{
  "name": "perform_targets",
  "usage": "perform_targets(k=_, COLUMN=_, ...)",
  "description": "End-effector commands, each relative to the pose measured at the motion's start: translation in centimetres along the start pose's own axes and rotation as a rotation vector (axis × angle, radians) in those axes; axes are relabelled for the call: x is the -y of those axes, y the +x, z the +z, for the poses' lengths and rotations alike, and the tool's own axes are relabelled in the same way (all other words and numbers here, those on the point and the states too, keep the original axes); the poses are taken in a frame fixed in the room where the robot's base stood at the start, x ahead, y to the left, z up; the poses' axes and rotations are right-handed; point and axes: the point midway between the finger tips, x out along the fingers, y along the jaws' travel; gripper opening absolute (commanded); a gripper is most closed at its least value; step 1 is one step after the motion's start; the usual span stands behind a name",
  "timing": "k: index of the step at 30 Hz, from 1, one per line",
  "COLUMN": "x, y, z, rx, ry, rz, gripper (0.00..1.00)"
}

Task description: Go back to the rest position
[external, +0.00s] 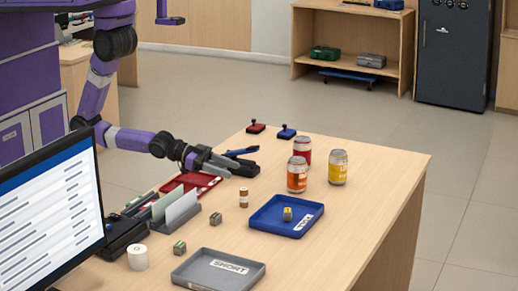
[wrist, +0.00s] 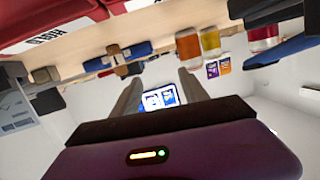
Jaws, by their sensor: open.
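My gripper (external: 233,163) is at the end of my purple arm, low over the left side of the wooden counter (external: 385,165). It is stretched out to the right, in front of a blue-and-black item (external: 243,166), and I cannot tell whether it touches it. In the wrist view, my gripper (wrist: 157,78) has its two dark fingers spread apart. Nothing is held between them; a bright blue-and-white panel shows in the background beyond.
Red (external: 302,148), orange (external: 297,174) and yellow (external: 338,167) cans stand right of my gripper. A blue tray (external: 262,222) holds a small bundle; a grey tray (external: 195,272) is nearer. A red item (external: 196,180) lies beneath my forearm. A monitor (external: 50,215) stands at left.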

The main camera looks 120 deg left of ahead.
Motion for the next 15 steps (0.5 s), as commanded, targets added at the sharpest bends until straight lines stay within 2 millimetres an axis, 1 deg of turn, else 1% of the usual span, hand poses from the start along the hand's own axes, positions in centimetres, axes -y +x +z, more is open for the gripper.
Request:
perform_targets(k=1, x=0.0, y=-2.3, z=0.4, rx=0.012, ry=0.008, rz=0.011, gripper=0.52)
perform_targets(k=2, x=-0.1, y=-3.5, z=0.4, rx=0.014, ry=0.011, rz=0.020, gripper=0.52)
perform_targets(k=3, x=-0.5, y=-5.1, z=0.5, rx=0.019, ry=0.017, rz=0.033, gripper=0.52)
perform_targets(k=5, x=-1.1, y=-7.6, z=0.4, rx=0.024, ry=0.018, rz=0.054, gripper=0.52)
perform_targets(k=6, x=-1.5, y=-9.2, z=0.3, rx=0.027, ry=0.020, rz=0.066, gripper=0.52)
perform_targets(k=8, x=-2.1, y=-11.6, z=0.0, rx=0.032, ry=0.017, rz=0.084, gripper=0.52)
perform_targets(k=9, x=-2.5, y=-13.1, z=-0.3, rx=0.035, ry=0.016, rz=0.095, gripper=0.52)
perform_targets(k=11, x=-3.0, y=-15.4, z=-0.9, rx=0.040, ry=0.010, rz=0.109, gripper=0.52)
perform_targets(k=12, x=-3.4, y=-16.9, z=-1.3, rx=0.043, ry=0.006, rz=0.116, gripper=0.52)
perform_targets(k=15, x=-4.0, y=-20.1, z=-2.6, rx=0.048, ry=-0.008, rz=0.129, gripper=0.52)
